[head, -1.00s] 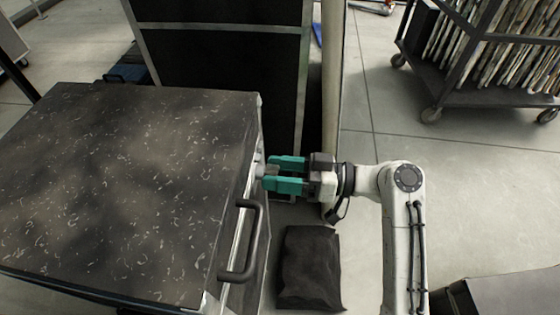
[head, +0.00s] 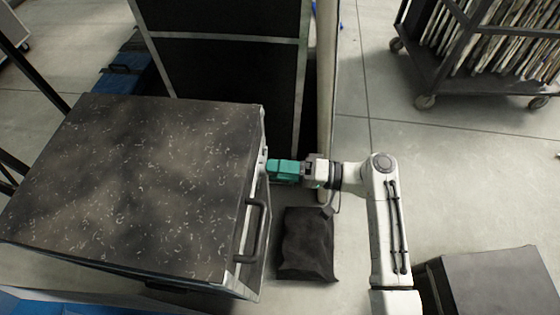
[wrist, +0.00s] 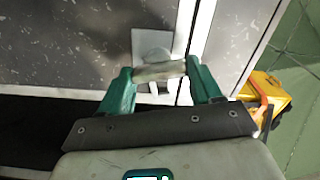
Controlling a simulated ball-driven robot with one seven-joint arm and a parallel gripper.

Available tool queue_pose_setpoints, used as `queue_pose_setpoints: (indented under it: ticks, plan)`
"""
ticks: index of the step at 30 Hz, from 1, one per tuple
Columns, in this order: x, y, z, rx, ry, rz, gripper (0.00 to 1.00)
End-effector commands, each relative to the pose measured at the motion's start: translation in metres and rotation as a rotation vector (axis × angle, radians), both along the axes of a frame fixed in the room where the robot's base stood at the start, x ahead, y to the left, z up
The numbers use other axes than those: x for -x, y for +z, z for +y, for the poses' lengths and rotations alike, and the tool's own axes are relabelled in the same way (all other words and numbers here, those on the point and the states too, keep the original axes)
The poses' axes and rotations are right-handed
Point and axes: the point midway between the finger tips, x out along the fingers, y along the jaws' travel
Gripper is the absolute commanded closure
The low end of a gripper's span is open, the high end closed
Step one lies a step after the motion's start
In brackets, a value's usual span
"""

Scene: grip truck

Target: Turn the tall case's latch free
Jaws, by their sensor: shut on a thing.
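The tall case (head: 130,180) is a dark, speckled box with pale metal edges, at the left of the head view. Its side also fills the top of the wrist view (wrist: 80,40). The latch (wrist: 158,71) is a pale bar in front of a light square plate on the case's side. My gripper (head: 268,170) has green fingers and reaches the case's right side from the right. In the wrist view my gripper (wrist: 160,76) is shut on the latch, one finger at each end of the bar. In the head view the fingers hide the latch.
A dark handle (head: 252,232) sticks out of the case's right side, nearer than my gripper. A black bag (head: 307,244) lies on the floor below my arm. A wheeled rack (head: 480,70) stands at the upper right. A yellow object (wrist: 268,92) shows in the wrist view.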

Motion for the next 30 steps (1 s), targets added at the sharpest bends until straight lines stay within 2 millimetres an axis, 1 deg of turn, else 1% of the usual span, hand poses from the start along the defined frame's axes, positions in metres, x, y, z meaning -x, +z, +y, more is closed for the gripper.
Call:
queue_pose_setpoints:
  ticks: [1,6,12,19,30]
  plan:
    - [-0.0007,0.0032,-0.0008,0.000,-0.002,0.038,0.67]
    - [-0.0010,0.0018,-0.0008,-0.004,-0.003,0.147,0.67]
    - [-0.0012,0.0002,-0.0009,-0.007,-0.003,0.233,0.67]
    - [-0.0011,-0.0016,-0.0010,-0.008,-0.004,0.278,0.67]
    - [-0.0012,-0.0022,-0.0011,-0.009,-0.004,0.285,0.67]
